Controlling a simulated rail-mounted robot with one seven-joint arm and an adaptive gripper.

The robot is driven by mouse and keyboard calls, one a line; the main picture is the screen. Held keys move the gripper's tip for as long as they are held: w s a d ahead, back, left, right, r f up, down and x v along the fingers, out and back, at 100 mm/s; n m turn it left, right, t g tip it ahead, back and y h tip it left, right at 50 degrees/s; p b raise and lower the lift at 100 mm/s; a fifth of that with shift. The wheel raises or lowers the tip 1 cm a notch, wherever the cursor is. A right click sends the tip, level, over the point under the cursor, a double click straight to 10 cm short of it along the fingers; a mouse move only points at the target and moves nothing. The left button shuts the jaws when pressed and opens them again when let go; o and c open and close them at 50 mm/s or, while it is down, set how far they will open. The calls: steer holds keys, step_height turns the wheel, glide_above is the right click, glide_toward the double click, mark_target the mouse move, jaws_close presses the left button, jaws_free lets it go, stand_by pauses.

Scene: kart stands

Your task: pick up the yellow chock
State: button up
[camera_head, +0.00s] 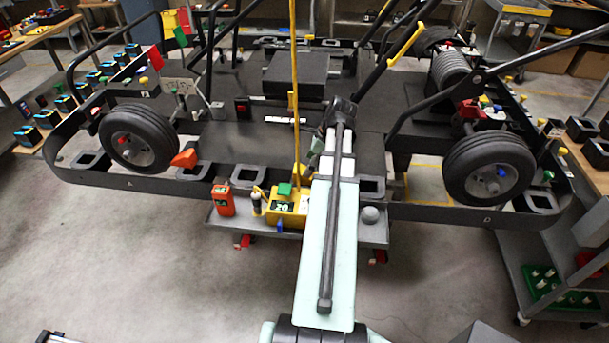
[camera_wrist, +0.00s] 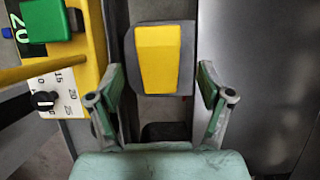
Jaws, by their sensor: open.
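The yellow chock (camera_wrist: 160,58) is a wedge-shaped block in the wrist view. It lies on a dark square holder (camera_wrist: 187,85), top centre, between two dark panels. My gripper (camera_wrist: 160,78) is open, with one green-lined finger at each side of the chock's lower end. Gaps show between both fingers and the chock, and nothing is held. I cannot tell how far the fingertips are above it. In the head view my own arm covers much of this spot, and I cannot make out the chock clearly.
A yellow device (camera_head: 285,207) with a green block, dial and tall yellow pole stands close left of my gripper; it also shows in the wrist view (camera_wrist: 90,55). An orange-red box (camera_head: 223,200) and grey dome (camera_head: 370,214) share its shelf. Kart wheels (camera_head: 138,140) flank the stand.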

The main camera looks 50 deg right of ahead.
steer(key=shift+p+x, duration=0.9)
steer(key=shift+x, duration=1.65)
steer(key=shift+s, duration=0.15)
steer(key=c, duration=1.3)
